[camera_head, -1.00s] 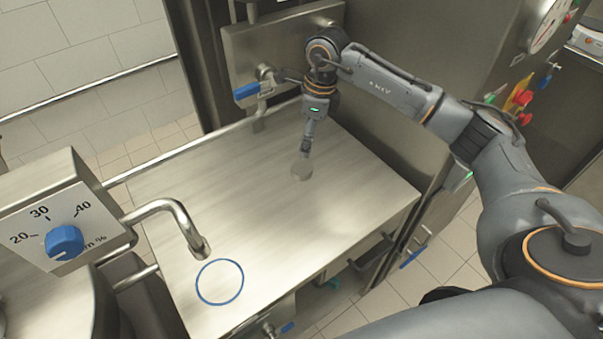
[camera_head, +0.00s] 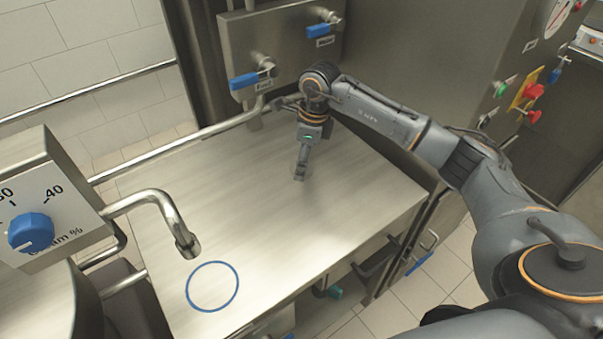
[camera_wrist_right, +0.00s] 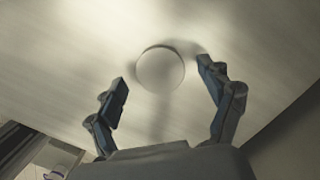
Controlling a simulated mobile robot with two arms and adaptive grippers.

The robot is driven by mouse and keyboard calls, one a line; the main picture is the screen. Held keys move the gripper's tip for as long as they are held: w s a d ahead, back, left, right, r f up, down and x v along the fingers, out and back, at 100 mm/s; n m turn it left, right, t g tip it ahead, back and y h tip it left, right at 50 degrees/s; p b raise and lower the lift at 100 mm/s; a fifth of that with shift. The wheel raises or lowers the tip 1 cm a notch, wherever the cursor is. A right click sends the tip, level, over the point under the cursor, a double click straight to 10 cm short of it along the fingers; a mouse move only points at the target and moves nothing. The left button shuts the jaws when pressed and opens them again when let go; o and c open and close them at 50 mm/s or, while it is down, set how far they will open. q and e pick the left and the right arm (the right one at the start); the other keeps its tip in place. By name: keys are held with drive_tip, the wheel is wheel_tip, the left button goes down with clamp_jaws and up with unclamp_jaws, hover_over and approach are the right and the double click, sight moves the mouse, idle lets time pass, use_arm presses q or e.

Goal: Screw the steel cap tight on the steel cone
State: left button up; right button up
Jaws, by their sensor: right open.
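A round, pale steel piece (camera_wrist_right: 160,68) shows in the right wrist view against the steel worktop, seen face-on as a disc. It looks like the cap, but I cannot tell whether it sits on the cone or lies apart. My right gripper (camera_head: 300,176) points down at the back middle of the worktop. In the right wrist view its two fingers are spread apart on either side of the disc, with no clear contact. In the head view I cannot make out the disc or the cone at the fingertips. My left gripper is not in view.
The steel worktop (camera_head: 235,215) is largely bare. A blue ring (camera_head: 212,286) marks its front left, under a bent spout (camera_head: 185,240). A box with a blue dial (camera_head: 31,232) stands at the left. A panel with blue-handled valves (camera_head: 265,60) rises behind.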

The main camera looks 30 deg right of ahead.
drive_tip(key=shift+w+f, duration=0.1)
drive_tip(key=shift+f, duration=0.45)
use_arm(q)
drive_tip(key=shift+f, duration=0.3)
use_arm(e)
drive_tip(key=shift+r, duration=0.1)
drive_tip(key=shift+c, duration=0.2)
drive_tip(key=c, duration=1.2)
drive_tip(key=shift+r, duration=0.15)
